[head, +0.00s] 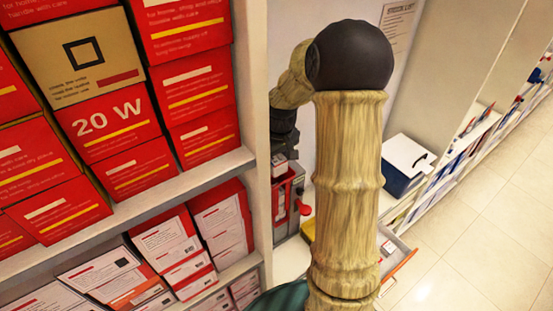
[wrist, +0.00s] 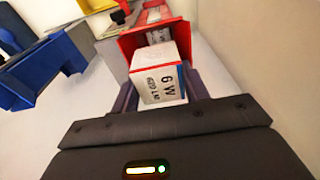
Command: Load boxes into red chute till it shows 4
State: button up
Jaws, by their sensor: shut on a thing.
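A white box marked "6 W" (wrist: 163,80) sits between the two fingers of my gripper (wrist: 161,92), which is shut on it in the wrist view. The red chute (wrist: 128,46) is directly beyond the box, and the box's far end is at its opening. I cannot tell whether the box touches the chute. Another pale box (wrist: 158,35) shows inside the chute. In the head view a red unit (head: 283,195), which looks like the chute, stands beside the shelf, partly hidden by my arm. No count is readable.
In the head view, shelves (head: 130,210) full of red and white boxes stand at left. A blue and white box (head: 405,165) and an orange-edged tray (head: 397,262) are right of my arm. The wrist view shows a blue bin (wrist: 45,72) left of the chute.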

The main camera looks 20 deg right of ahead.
jog(key=shift+f+b, duration=1.1)
jog(key=shift+f, duration=0.5)
jog(key=o, duration=0.9)
jog(key=shift+o, duration=0.8)
notch_tip(320, 180, up, 2)
jog(key=shift+w+p, duration=0.1)
jog(key=shift+p, duration=0.75)
jog(key=shift+r+p, duration=0.55)
jog(key=shift+r, duration=0.2)
jog(key=shift+r+p, duration=1.9)
jog(key=shift+r, duration=0.45)
